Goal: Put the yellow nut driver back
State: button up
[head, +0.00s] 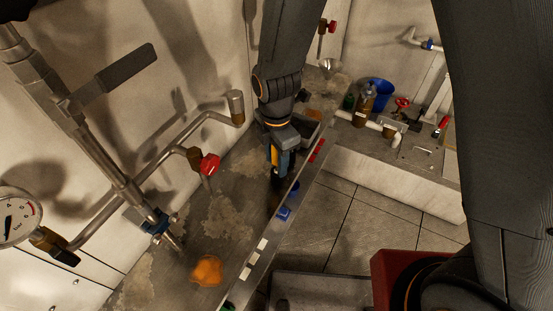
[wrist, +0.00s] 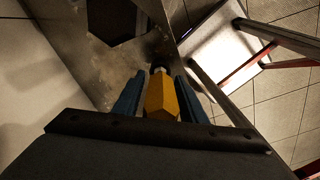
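My gripper (head: 281,168) is over the long grey metal bench (head: 222,218), pointing down. Its two blue fingers are closed on the yellow nut driver (head: 275,156). In the wrist view the driver's yellow faceted handle (wrist: 161,98) sits between both fingers, with its dark end pointing away from the gripper. In the head view the driver's lower part is dark and partly hidden by the fingers, so I cannot tell whether it touches anything. Coloured labels, including a blue one (head: 284,213) and a red one (head: 317,150), line the bench's front edge.
Pipes with a red valve handle (head: 209,164) stand left of my gripper. A small grey tray (head: 311,131) lies just behind it. A blue bucket (head: 380,91) and an amber bottle (head: 364,106) stand at the back right. An orange patch (head: 207,270) marks the near bench surface.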

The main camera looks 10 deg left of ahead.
dwell(0.3)
notch_tip(320, 180, up, 12)
jog(key=b, duration=0.3)
dwell(0.4)
jog(key=d+m, duration=0.8)
jog(key=s+d+m+t, duration=0.1)
jog(key=d+m, duration=0.7)
jog(key=m, duration=0.1)
jog(key=s+d+m, duration=0.1)
jog(key=d+m, duration=0.7)
jog(key=shift+s+d+f+m+t, duration=0.15)
jog(key=shift+f+m+t, duration=0.15)
jog(key=shift+f+b, duration=0.55)
